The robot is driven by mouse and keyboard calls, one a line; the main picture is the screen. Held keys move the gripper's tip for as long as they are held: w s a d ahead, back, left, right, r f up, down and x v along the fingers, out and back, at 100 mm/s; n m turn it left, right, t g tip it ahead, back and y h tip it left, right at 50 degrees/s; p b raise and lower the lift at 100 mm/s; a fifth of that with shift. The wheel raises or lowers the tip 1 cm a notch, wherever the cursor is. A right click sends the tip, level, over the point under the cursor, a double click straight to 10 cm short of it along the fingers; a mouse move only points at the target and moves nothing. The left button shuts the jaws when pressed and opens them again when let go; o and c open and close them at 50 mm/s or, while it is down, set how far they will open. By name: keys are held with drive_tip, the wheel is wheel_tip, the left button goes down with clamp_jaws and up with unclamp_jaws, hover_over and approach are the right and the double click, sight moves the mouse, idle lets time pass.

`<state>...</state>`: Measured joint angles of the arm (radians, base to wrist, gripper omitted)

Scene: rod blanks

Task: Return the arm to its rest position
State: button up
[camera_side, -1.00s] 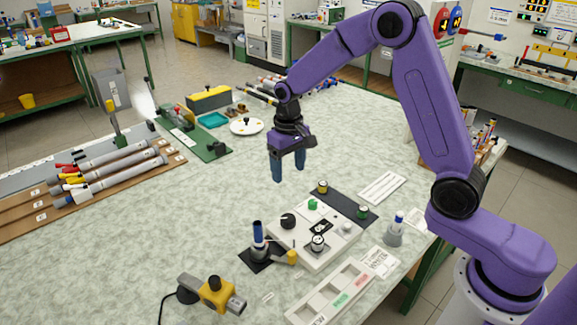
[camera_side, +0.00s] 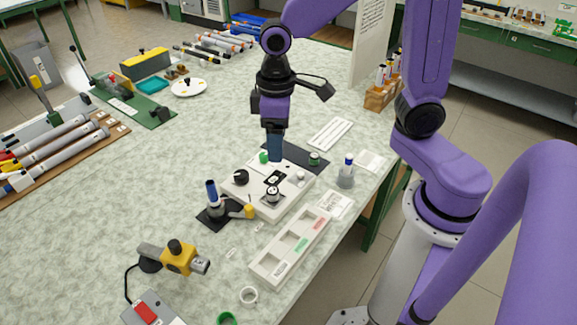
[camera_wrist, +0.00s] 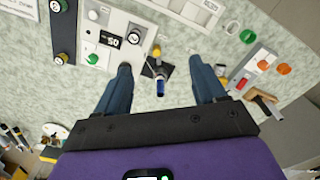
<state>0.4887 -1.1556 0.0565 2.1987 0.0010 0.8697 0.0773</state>
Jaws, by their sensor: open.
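My gripper (camera_side: 275,158) hangs fingers-down above the far side of the white control box (camera_side: 244,199), near its green knob (camera_side: 264,157). In the side view the fingers line up and look like one. In the wrist view my gripper (camera_wrist: 160,66) has its two blue fingers wide apart with nothing held. A small stand with a blue-topped piece (camera_wrist: 160,88) shows in the gap, below and apart from the fingers. In the side view that blue-topped piece (camera_side: 211,192) stands left of the control box.
A sectioned tray (camera_side: 262,266), a yellow clamp device (camera_side: 180,260) and a bottle (camera_side: 346,178) stand around the box. Grey rods (camera_side: 65,148) lie in a rack at left. A wooden block with markers (camera_side: 380,97) stands at the right edge. The table's left middle is clear.

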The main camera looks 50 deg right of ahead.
drive_tip(key=s+d+n, duration=0.2)
drive_tip(key=s+n, duration=0.1)
drive_tip(key=s, duration=0.5)
drive_tip(key=s+d+r+n, duration=0.1)
drive_tip(key=s+d+n, duration=0.1)
drive_tip(key=s, duration=0.6)
drive_tip(key=shift+s+d+n, duration=0.4)
drive_tip(key=shift+d, duration=0.2)
idle(0.7)
